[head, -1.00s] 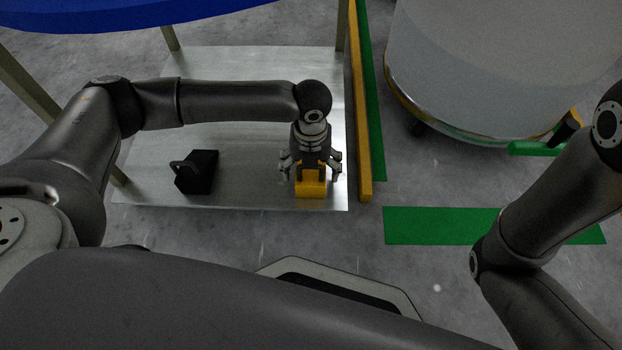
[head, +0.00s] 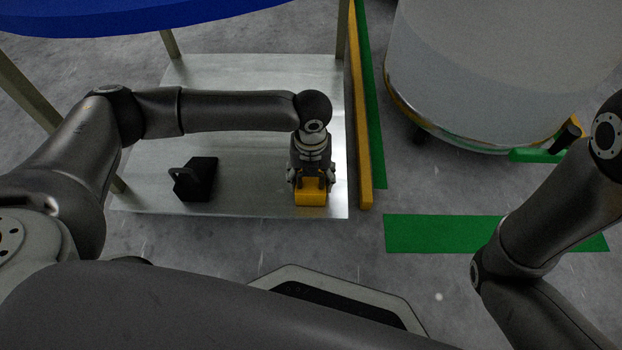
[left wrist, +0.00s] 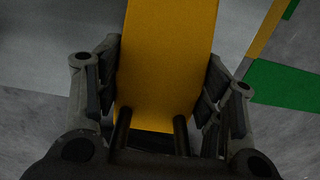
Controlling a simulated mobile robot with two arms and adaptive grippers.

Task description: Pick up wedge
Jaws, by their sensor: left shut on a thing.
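A yellow wedge-like block (head: 311,198) sits at the near right of a metal shelf (head: 250,195) in the head view. My left gripper (head: 311,184) comes down over it from above and is shut on it, one finger at each side. In the left wrist view, the yellow block (left wrist: 165,50) fills the middle between the fingers of the left gripper (left wrist: 161,90). My right gripper is out of view.
A yellow rail (head: 360,130) and green floor strip run along the shelf's right side. A large pale drum (head: 470,70) stands at the upper right. A blue surface (head: 120,18) on posts overhangs the shelf. Another green strip (head: 440,233) lies on the floor.

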